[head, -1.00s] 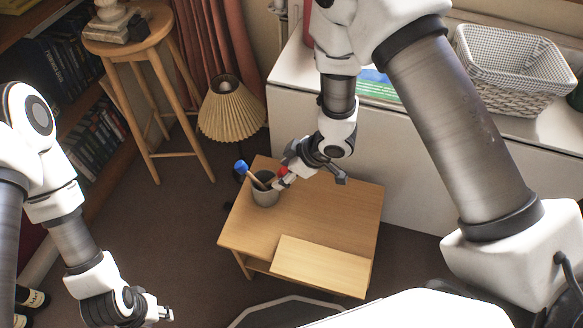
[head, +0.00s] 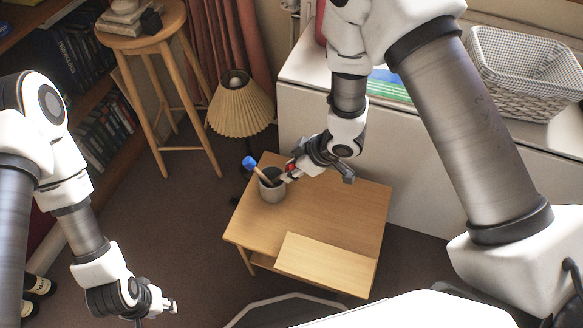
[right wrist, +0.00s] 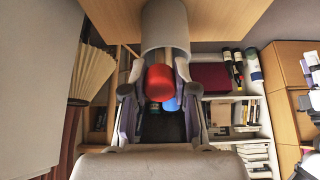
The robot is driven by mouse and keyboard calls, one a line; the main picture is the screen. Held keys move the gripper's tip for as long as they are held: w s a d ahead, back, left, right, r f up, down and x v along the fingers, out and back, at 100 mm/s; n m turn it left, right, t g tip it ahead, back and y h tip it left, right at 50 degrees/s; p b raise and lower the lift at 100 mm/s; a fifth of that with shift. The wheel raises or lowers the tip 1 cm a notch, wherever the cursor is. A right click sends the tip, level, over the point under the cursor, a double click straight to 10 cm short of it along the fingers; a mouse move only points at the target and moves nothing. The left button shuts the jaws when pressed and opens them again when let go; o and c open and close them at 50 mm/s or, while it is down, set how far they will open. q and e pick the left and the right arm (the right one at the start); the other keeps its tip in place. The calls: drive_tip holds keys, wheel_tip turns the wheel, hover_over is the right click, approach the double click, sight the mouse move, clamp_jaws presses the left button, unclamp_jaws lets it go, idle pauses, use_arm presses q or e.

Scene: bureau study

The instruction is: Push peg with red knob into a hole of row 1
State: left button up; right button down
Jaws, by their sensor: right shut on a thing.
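The peg with the red knob (head: 290,168) leans at the rim of a grey cup (head: 272,191) on the small wooden table. My right gripper (head: 288,172) is shut on it at the cup's right side. In the right wrist view the red knob (right wrist: 160,82) sits between the fingers, with the cup (right wrist: 165,27) just beyond. A peg with a blue knob (head: 249,162) also stands tilted in the cup. A pale wooden board (head: 327,263) lies on the table's front part; no holes or rows can be made out. My left gripper (head: 168,305) is away at lower left, its jaw opening unclear.
The table top (head: 335,205) is bare between cup and board. A pleated lamp (head: 240,105) and a wooden stool (head: 150,40) stand behind to the left. A white cabinet (head: 400,165) with a woven basket (head: 525,70) borders the table's far right side.

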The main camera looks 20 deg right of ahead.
drive_tip(key=p+v, duration=0.6)
drive_tip(key=v, duration=0.4)
drive_tip(key=shift+d+r, duration=0.2)
drive_tip(key=shift+r, duration=0.05)
idle(0.4)
drive_tip(key=shift+s, duration=0.1)
